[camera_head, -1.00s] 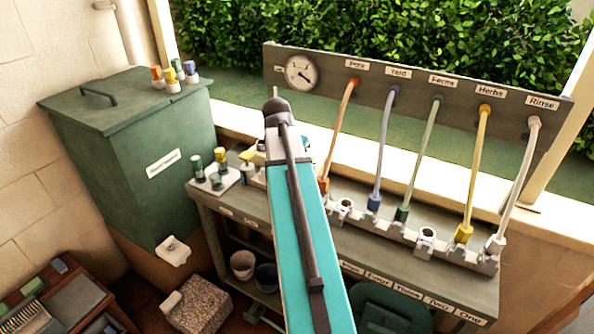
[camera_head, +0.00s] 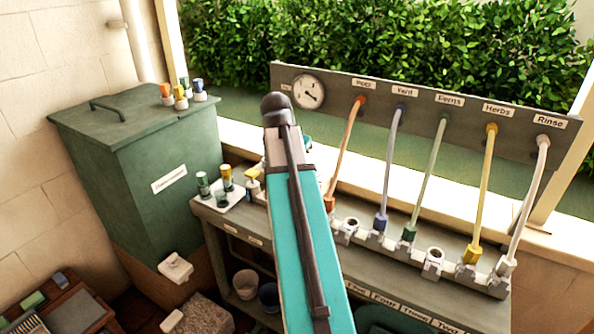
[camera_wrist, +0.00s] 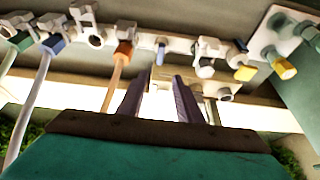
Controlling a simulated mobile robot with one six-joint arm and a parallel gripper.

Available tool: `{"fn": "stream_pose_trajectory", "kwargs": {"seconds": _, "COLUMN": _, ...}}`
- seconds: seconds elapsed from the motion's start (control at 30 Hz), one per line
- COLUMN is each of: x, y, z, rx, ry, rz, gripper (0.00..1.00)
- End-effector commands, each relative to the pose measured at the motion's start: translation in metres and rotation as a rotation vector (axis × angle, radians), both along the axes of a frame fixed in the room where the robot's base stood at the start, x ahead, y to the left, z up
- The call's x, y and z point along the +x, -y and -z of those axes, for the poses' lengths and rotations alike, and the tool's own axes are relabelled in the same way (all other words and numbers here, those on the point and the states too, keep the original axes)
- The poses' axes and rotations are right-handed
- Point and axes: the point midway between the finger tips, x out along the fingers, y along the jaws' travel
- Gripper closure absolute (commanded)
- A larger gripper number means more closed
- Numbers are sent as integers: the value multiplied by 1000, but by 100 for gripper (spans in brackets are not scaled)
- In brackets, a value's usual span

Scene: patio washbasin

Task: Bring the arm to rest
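My arm (camera_head: 300,230), a teal link with a dark cable, rises through the middle of the head view. It hides most of my gripper there. In the wrist view my gripper (camera_wrist: 160,95) shows two dark fingers spread apart with a gap between them. I see nothing held in the gap. Beyond the fingers are the hose fittings and the bench, seen upside down. An orange hose fitting (camera_wrist: 124,49) lies left of the fingers, and a yellow-capped piece (camera_wrist: 283,68) lies to the right.
Coloured hoses run from a labelled panel (camera_head: 325,108) with a gauge (camera_head: 308,91) down to a rail of fittings (camera_head: 400,246) on the bench. A green lidded bin (camera_head: 140,190) stands at left with small bottles on top. A white tray (camera_head: 236,198) holds more bottles. A hedge is behind.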

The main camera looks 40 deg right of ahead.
Motion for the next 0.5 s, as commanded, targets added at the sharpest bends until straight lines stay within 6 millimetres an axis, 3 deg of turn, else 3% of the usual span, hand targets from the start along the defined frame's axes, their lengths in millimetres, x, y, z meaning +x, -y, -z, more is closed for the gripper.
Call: {"fn": "stream_pose_trajectory", "kwargs": {"seconds": 0.5, "x": 5, "y": -6, "z": 1, "rx": 1, "ry": -1, "rz": -12, "gripper": 68}}
